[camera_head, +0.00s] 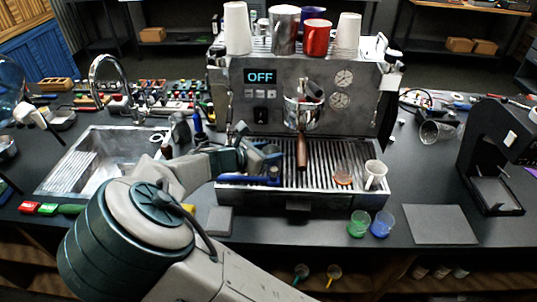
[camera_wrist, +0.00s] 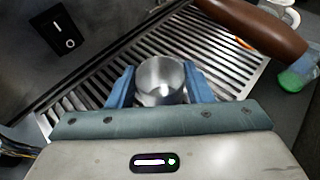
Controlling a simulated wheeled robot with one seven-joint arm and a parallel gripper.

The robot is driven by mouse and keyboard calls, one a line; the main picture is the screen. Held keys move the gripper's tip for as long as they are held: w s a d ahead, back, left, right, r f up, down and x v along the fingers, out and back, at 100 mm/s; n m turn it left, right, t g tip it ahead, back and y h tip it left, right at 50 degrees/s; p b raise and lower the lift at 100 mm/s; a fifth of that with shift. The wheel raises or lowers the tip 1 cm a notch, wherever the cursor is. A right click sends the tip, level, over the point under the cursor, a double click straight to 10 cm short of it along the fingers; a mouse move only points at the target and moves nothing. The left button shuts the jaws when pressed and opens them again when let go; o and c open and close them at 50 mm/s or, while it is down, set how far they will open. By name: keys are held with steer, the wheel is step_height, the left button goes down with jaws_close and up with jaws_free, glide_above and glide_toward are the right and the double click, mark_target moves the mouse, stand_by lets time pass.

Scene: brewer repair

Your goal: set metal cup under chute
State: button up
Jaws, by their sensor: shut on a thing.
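A small metal cup (camera_wrist: 160,80) sits between the two blue fingers of my gripper (camera_wrist: 158,88) in the wrist view, its open mouth facing the camera. My gripper is shut on it, above or at the slatted drip tray (camera_wrist: 92,72); I cannot tell whether the cup touches the slats. In the head view, my gripper (camera_head: 262,158) is at the left part of the coffee machine's tray (camera_head: 325,165), and the cup is hidden there. A black machine (camera_head: 505,150) with an open bay stands at the far right; I cannot make out a chute on it.
The coffee machine (camera_head: 250,110) carries cups on top. A brown-handled portafilter (camera_head: 302,150) hangs right of my gripper.

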step_height(320, 180, up, 27)
steer(key=b, duration=0.1)
steer(key=shift+r, duration=0.2)
steer(key=shift+a, duration=0.1)
